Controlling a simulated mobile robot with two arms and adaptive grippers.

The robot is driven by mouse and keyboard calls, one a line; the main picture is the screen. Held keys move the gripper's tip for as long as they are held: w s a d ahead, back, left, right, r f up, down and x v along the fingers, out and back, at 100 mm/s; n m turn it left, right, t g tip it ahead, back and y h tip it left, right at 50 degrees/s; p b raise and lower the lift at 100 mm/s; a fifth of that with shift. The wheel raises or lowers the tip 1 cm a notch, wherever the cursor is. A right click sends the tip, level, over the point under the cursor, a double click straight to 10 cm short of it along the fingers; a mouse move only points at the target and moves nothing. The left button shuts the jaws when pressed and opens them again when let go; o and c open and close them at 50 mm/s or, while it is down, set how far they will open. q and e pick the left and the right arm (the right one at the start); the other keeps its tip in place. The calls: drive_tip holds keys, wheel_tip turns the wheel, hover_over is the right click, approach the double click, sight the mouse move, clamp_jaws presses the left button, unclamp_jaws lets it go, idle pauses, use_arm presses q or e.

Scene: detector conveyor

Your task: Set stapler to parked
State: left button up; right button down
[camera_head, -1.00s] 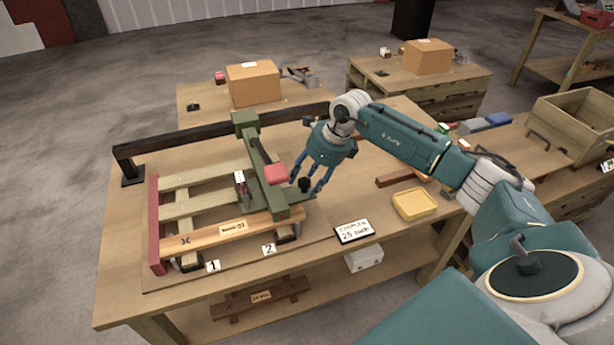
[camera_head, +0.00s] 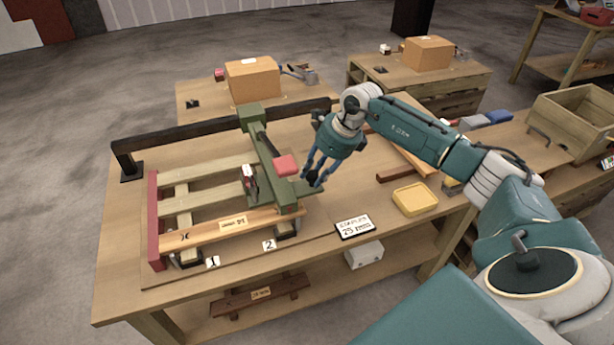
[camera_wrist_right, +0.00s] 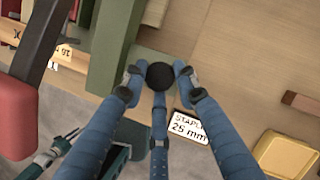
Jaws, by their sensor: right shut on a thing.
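The stapler is a green carriage (camera_head: 273,170) that bridges the pallet and rides on the dark rear rail (camera_head: 215,127). A dark lever with a red pad (camera_head: 285,165) stands up from it; the pad also shows in the wrist view (camera_wrist_right: 14,118). My right gripper (camera_head: 313,180) is at the right of the carriage's front end. Its blue fingers are shut on a round black knob (camera_wrist_right: 160,75), which sits by the green plate in the wrist view.
The wooden pallet (camera_head: 210,176) lies against a red stop (camera_head: 153,222) at left. Labels 1 (camera_head: 212,262) and 2 (camera_head: 269,245) mark the front edge. A staples sign (camera_head: 354,227) and a yellow tray (camera_head: 415,200) lie to the right.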

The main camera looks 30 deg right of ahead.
drive_tip(key=s+d+b, duration=0.4)
drive_tip(key=d, duration=1.3)
drive_tip(key=shift+r, duration=0.2)
drive_tip(key=shift+d, duration=0.1)
drive_tip(key=c, duration=1.5)
unclamp_jaws()
drive_tip(key=shift+o, duration=0.8)
drive_tip(key=shift+s+f, duration=0.1)
drive_tip(key=v, duration=1.2)
